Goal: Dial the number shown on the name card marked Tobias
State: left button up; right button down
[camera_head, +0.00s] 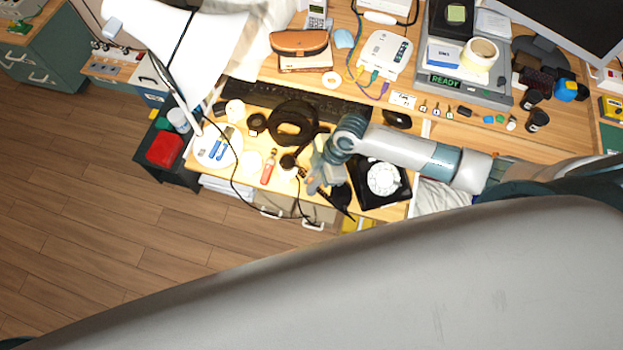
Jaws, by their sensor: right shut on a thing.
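A black rotary phone with a white dial (383,179) sits near the front edge of the lit desk. My right gripper (318,181) is just left of the phone, its arm reaching in from the right across the phone's back edge. It is shut on a dark thing that looks like the phone's handset (340,195), partly hidden by the fingers. A white card with blue print (444,54) stands at the back right above a green READY display (446,81). A small white card (403,100) lies behind the mouse. I cannot read Tobias on either. My left gripper is not in view.
Black headphones (293,122), a red-orange marker (268,167) and a lamp base (217,147) lie left of the gripper. A dark keyboard (260,96) and a mouse (397,119) are behind. Thin cables cross the left side. The wooden floor at left is clear.

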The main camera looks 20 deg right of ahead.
jog(key=shift+f+b, duration=0.45)
jog(key=shift+f, duration=0.3)
jog(key=c, duration=1.7)
grip_release()
jog(key=shift+r, duration=0.2)
jog(key=b+v, duration=0.3)
jog(key=v, duration=1.4)
jog(key=shift+w+d, duration=0.1)
